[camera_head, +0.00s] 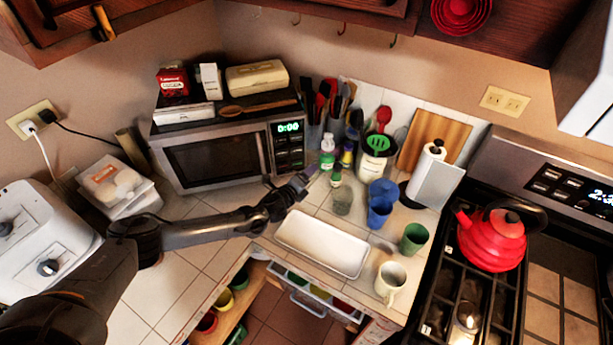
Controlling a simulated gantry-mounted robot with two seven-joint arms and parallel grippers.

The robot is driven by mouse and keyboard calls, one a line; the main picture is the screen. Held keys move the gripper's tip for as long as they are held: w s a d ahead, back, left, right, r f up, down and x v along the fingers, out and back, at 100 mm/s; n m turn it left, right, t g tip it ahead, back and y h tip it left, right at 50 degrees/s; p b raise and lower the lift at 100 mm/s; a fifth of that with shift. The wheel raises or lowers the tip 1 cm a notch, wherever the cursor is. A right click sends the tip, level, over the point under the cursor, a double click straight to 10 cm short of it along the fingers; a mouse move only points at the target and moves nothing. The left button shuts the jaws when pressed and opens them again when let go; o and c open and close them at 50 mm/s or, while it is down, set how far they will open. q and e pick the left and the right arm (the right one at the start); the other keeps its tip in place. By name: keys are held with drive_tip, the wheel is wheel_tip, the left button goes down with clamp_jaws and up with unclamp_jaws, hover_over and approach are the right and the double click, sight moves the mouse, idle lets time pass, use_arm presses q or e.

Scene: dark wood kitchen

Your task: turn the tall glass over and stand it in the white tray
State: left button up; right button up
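The white tray (322,244) lies on the tiled counter in front of the microwave and looks empty. A clear greyish glass (342,202) stands on the counter just behind the tray; it may be the tall glass, but its details are too small to make out. My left arm reaches in from the left, and my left gripper (302,178) is above the counter near the microwave's right corner, left of the glass and apart from it in the picture. Its fingers are too small and dark to tell open from shut. My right gripper is out of view.
Blue cups (380,203), a green cup (414,238) and a cream mug (390,282) stand right of the tray. Bottles (327,152) and a utensil crock (376,163) are behind the glass. The microwave (215,157) is at the left, the stove with a red kettle (490,240) at the right.

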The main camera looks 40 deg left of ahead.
use_arm(q)
drive_tip(key=shift+f+b, duration=2.3)
drive_tip(key=shift+f, duration=0.35)
drive_tip(key=shift+f+b, duration=0.5)
drive_tip(key=shift+f, duration=0.1)
drive_tip(key=o, duration=1.3)
